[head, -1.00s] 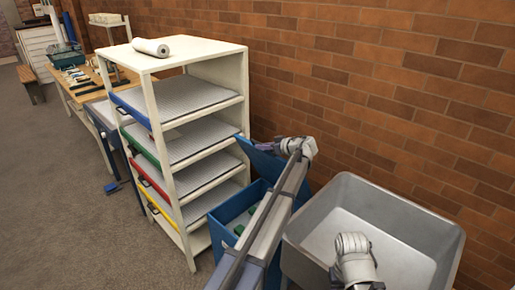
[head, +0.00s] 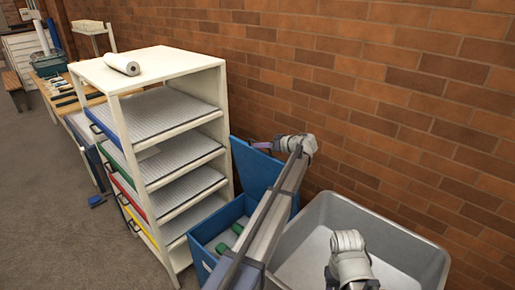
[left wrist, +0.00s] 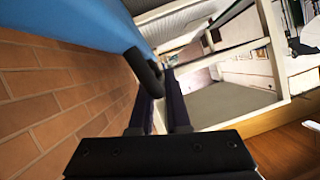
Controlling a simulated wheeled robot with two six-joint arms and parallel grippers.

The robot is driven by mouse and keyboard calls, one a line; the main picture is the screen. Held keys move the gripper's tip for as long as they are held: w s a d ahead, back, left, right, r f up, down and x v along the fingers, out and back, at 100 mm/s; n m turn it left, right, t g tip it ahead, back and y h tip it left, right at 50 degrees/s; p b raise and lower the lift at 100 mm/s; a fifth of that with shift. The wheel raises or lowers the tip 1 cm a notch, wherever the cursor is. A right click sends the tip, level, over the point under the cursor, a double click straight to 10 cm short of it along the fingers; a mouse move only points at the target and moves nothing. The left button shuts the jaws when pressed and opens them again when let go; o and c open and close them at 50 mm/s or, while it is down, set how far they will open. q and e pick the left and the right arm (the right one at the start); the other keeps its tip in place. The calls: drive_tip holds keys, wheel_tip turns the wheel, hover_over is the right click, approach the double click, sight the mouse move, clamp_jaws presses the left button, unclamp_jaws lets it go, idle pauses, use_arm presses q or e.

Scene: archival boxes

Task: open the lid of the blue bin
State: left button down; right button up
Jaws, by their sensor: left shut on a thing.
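The blue bin (head: 204,252) stands between the shelf rack and the grey tub, with a few green things inside it. Its blue lid (head: 252,172) is raised, standing up at the bin's back by the brick wall. My left gripper (head: 262,145) is at the lid's upper edge, its arm crossing in front of the bin and lid. In the left wrist view the lid (left wrist: 75,18) fills the top left, and a dark handle (left wrist: 143,68) on it lies at the fingers of my left gripper (left wrist: 162,85), which is shut on it. My right gripper is not seen.
A white shelf rack (head: 150,75) with several grey shelves and a paper roll (head: 122,64) on top stands left of the bin. A grey tub (head: 405,235) is at right. A brick wall (head: 400,90) runs close behind. The floor at left is open.

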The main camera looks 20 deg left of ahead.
use_arm(q)
drive_tip(key=shift+w+d+r, duration=0.1)
drive_tip(key=shift+w+d, duration=0.15)
drive_tip(key=shift+w, duration=0.35)
drive_tip(key=c, duration=0.9)
unclamp_jaws()
drive_tip(key=shift+d, duration=0.1)
